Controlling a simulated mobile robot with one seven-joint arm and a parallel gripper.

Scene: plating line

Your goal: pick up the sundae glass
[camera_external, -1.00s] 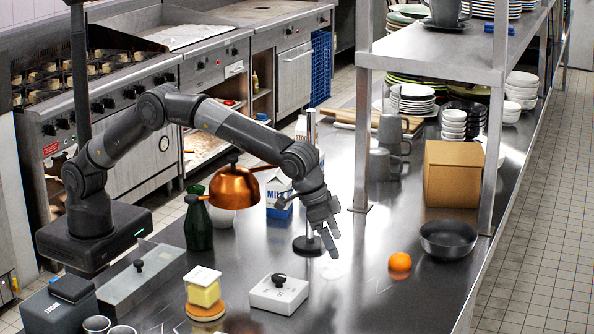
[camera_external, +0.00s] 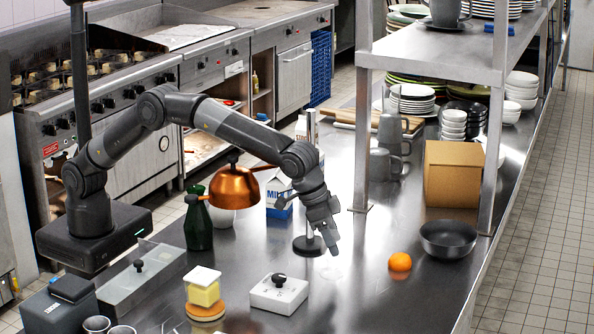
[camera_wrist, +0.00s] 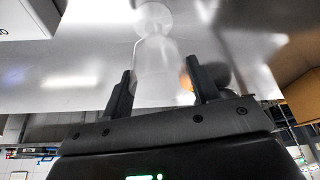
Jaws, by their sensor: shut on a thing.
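The sundae glass (camera_wrist: 155,58) is clear and hard to see. In the wrist view it stands between my two fingers, with its round foot at the top of the picture. In the external view only a faint trace of the glass (camera_external: 332,273) shows on the steel counter, just below my fingertips. My gripper (camera_external: 332,247) points down at it and is shut on it. In the wrist view my gripper (camera_wrist: 162,90) has one dark finger on each side of the glass. I cannot tell whether the foot is off the counter.
An orange (camera_external: 400,262) and a dark bowl (camera_external: 448,239) are to the right. A white lidded box (camera_external: 279,294) is in front. A shelf post (camera_external: 362,130) rises behind.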

